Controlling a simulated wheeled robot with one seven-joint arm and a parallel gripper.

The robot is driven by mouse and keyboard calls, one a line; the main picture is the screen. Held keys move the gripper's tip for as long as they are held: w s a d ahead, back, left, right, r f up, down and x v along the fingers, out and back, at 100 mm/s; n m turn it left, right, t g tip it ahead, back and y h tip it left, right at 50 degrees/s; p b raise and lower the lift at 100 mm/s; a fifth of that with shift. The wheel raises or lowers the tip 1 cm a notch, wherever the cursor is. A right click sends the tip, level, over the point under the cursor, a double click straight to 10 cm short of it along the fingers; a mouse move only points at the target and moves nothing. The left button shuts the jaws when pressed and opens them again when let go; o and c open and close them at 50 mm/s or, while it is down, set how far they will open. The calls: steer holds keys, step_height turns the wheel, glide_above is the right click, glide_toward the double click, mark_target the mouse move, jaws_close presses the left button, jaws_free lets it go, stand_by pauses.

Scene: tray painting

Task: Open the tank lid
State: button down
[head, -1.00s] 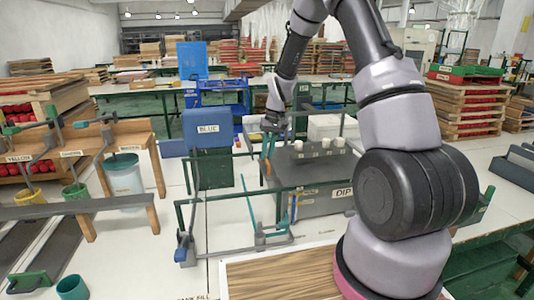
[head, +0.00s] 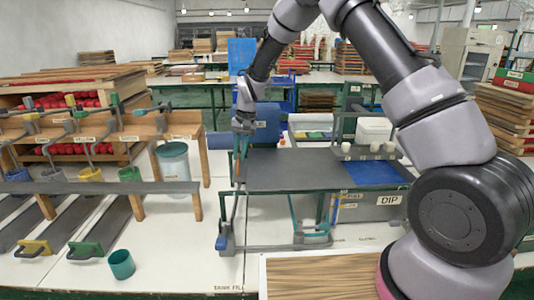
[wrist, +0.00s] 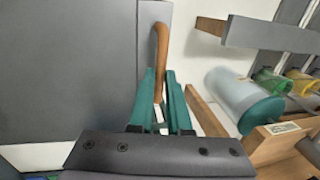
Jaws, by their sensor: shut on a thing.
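The tank lid (head: 290,172) is a flat dark grey panel lying level over the left part of the tank marked DIP (head: 372,212). Blue liquid (head: 375,173) shows in the open part at the tank's right. The lid's orange-brown handle (wrist: 160,42) is at its left end; it also shows in the head view (head: 237,170). My gripper (wrist: 164,78) has teal fingers shut on this handle. In the head view my gripper (head: 241,150) points down at the lid's left end. The lid (wrist: 65,65) fills the left of the wrist view.
White cups (head: 375,147) stand behind the tank. A wooden rack (head: 120,135) with hanging coloured pots stands left, beside a pale bucket (head: 174,168). A teal cup (head: 121,264) stands on the white table. A wood-grain board (head: 320,275) lies in front.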

steer(key=a, duration=0.8)
steer(key=shift+a, duration=0.3)
steer(key=c, duration=0.9)
jaws_free()
steer(key=shift+o, duration=0.2)
step_height(320, 180, up, 11)
steer(key=d, duration=0.2)
steer(key=shift+f, duration=0.2)
steer(key=shift+d, duration=0.1)
